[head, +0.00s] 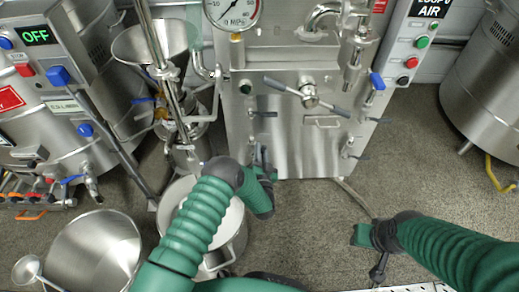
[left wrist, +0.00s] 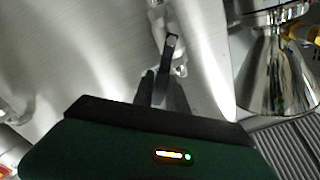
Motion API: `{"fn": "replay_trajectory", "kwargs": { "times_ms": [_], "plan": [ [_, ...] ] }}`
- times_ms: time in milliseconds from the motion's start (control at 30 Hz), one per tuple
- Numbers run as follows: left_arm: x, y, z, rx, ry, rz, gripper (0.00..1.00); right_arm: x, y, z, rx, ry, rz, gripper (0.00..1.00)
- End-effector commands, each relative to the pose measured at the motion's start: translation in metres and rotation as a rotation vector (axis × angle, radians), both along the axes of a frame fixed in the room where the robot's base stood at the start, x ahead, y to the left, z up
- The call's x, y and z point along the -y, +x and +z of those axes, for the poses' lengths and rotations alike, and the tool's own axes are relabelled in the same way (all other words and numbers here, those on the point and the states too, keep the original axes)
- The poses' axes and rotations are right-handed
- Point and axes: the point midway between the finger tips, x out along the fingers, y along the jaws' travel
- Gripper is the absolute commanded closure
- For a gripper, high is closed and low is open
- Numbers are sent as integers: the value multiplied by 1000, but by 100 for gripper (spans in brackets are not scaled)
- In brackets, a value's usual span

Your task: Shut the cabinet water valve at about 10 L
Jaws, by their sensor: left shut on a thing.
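The steel cabinet (head: 300,145) stands upright at the centre of the head view, with several small lever valves on its front. My left gripper (head: 265,158) is at the cabinet's lower left front. In the left wrist view my left gripper (left wrist: 168,78) is shut on a small dark-tipped valve lever (left wrist: 172,44), which stands out from the brushed steel panel. The fingers hide the lever's lower part. My right gripper (head: 379,268) hangs low over the floor at the right, away from the cabinet, and its jaws are too small to read. No litre reading is legible.
A steel pot (head: 236,240) stands below my left forearm, and a larger open bowl (head: 95,250) is at the lower left. A control box reading OFF (head: 40,36) is at upper left. A drum (head: 490,85) stands right. Floor right of the cabinet is mostly clear.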

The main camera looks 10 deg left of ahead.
Motion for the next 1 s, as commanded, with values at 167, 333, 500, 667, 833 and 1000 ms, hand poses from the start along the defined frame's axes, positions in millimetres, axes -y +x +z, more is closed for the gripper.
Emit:
{"fn": "replay_trajectory", "kwargs": {
  "times_ms": [167,333,500,667,833,1000],
  "plan": [
    [3,-1,-3,-10,14,-5,100,0,0,0,0,0,0,64],
    [3,-1,-3,-11,14,-4,100,0,0,0,0,0,0,64],
    [3,-1,-3,-10,13,-4,77,0,0,0,0,0,0,64],
    [2,-1,-2,-8,13,-3,60,0,0,0,0,0,0,64],
    [2,0,-1,-7,14,-2,60,0,0,0,0,0,0,64],
    [4,-6,0,-8,13,-2,60,0,0,5,0,0,0,64]
  ]
}}
